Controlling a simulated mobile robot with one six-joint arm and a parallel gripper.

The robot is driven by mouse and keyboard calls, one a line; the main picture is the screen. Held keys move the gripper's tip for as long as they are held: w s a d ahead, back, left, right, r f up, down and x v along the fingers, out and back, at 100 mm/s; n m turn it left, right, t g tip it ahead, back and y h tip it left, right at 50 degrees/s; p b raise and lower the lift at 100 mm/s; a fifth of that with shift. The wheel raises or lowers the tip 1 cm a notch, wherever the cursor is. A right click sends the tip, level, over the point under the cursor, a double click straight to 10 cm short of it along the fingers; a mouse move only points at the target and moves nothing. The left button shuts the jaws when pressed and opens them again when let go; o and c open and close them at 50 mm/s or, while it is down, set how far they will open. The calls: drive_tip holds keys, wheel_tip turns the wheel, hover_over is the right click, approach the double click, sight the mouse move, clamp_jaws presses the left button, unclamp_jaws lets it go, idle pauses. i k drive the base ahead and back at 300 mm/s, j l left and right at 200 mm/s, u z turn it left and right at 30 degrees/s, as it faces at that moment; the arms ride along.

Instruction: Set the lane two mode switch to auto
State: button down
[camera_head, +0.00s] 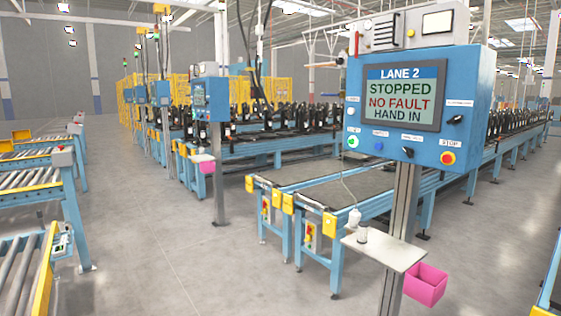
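The blue lane 2 control box (354,90) stands on a grey post at the right. Its screen (403,96) reads "LANE 2, STOPPED, NO FAULT, HAND IN". Two black rotary switches show on its face: one below the screen (408,152) and one to the right of the screen (455,119). Their labels are too small to read, so I cannot tell which is the mode switch or its setting. My gripper is not in view.
A green button (352,142), a blue button (379,146) and a red stop button (447,158) share the face. A small shelf (390,249) and a pink bin (426,284) jut from the post. Conveyors stand behind; the floor (190,270) at centre left is clear.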

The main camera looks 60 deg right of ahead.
sight(409, 152)
drive_tip(key=z, duration=2.85)
